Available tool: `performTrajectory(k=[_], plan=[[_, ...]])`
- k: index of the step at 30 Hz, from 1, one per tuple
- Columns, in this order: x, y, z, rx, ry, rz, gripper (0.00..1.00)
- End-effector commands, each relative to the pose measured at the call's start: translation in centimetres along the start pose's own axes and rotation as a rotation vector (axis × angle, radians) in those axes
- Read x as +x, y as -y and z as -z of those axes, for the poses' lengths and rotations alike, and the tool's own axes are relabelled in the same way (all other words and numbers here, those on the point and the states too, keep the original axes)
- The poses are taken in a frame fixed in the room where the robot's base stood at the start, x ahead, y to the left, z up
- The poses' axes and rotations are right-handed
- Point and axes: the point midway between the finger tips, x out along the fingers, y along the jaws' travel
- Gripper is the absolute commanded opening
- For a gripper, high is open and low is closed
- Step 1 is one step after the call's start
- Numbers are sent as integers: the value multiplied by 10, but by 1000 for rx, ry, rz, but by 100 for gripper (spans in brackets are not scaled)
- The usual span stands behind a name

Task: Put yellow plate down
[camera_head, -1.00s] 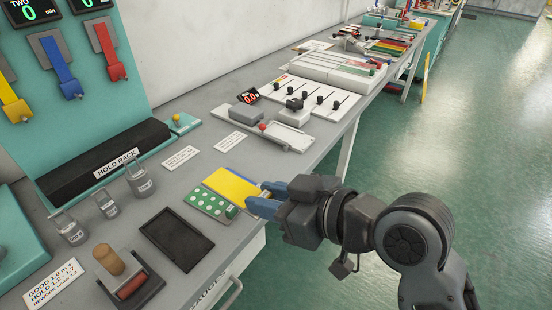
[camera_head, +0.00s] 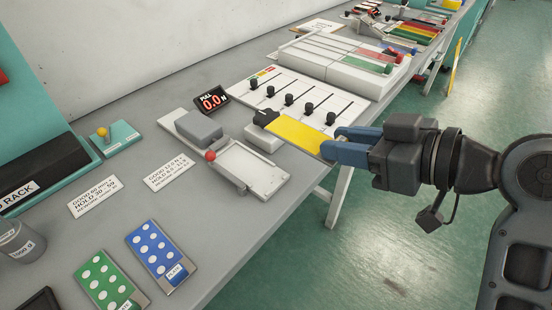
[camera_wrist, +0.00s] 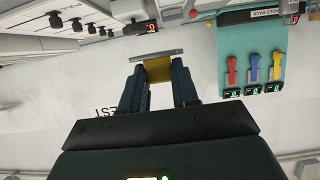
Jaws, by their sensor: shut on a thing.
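The yellow plate (camera_head: 298,134) is a flat rectangle held out to the left of my gripper (camera_head: 338,148) in the head view. My gripper has blue fingers and is shut on the plate's right end. The plate overlaps the front of the white slider panel and part of a pale block in the picture; I cannot tell whether it touches them. In the wrist view the yellow plate (camera_wrist: 159,70) shows between the two fingers of my gripper (camera_wrist: 158,78), with a grey edge at its far end.
A grey-and-white fixture with a red knob (camera_head: 210,155) stands left of the plate. The white slider panel (camera_head: 290,95) lies behind it. A green dotted plate (camera_head: 105,281) and a blue dotted plate (camera_head: 162,254) lie at the front left. Bare grey bench (camera_head: 215,225) lies between.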

Motion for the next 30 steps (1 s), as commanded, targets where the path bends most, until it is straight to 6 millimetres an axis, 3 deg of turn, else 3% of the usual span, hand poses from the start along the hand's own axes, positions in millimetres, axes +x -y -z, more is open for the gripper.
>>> performTrajectory(k=[9,15,23,30], plan=[[72,23,-12,-1,2,5,0],[107,32,-18,0,0,3,0],[121,36,-26,0,1,1,0],[132,35,-56,1,2,0,0]])
